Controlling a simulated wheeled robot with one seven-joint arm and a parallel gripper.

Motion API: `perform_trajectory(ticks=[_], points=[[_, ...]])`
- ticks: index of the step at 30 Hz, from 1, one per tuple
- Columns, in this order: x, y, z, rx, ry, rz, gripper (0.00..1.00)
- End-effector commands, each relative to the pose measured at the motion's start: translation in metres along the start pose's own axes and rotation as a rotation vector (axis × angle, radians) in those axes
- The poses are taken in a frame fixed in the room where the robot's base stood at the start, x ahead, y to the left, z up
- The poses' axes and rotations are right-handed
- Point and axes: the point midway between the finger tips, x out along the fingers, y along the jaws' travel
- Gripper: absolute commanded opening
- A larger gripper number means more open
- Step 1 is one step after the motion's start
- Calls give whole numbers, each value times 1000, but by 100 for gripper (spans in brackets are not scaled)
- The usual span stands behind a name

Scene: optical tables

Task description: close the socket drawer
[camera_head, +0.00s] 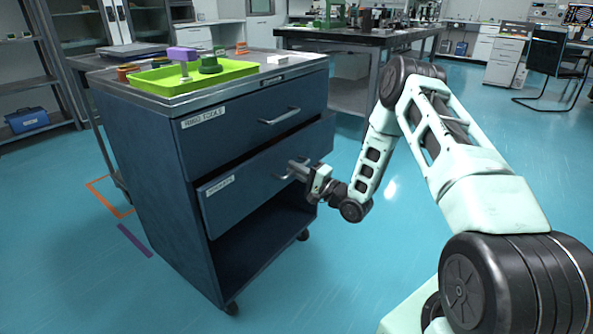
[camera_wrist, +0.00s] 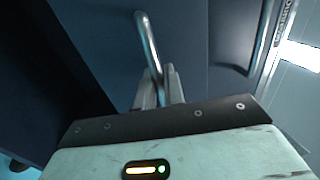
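A dark blue cabinet (camera_head: 150,190) has two drawers with bar handles. The upper drawer (camera_head: 245,121) sits flush in the cabinet. The lower drawer (camera_head: 238,190) stands out from the front, partly open; its label is too small to read surely, so I cannot confirm it is the socket drawer. My gripper (camera_head: 297,169) is at the lower drawer's handle. In the wrist view, the handle (camera_wrist: 147,42) runs between the two close-set fingers (camera_wrist: 159,88), which look shut on it. The drawer's inside is hidden.
A lime tray (camera_head: 190,78) with a green and a purple item rests on the cabinet top. Below the lower drawer is an open bay (camera_head: 262,240). A black-topped table (camera_head: 360,38) stands behind. The blue floor right of the cabinet is clear apart from my arm.

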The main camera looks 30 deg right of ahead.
Motion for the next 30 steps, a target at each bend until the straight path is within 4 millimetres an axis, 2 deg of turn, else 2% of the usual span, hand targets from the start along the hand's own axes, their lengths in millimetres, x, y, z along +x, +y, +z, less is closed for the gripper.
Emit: perform_trajectory(ticks=[6, 9, 17, 18, 19, 30], points=[[33, 7, 0, -1, -2, -2, 0], [41, 8, 0, -1, -1, 0, 0], [43, 8, 0, -1, 1, -1, 0], [43, 8, 0, -1, 1, -1, 19], [43, 8, 0, -2, 1, -1, 26], [36, 8, 0, 1, 1, 2, 26]])
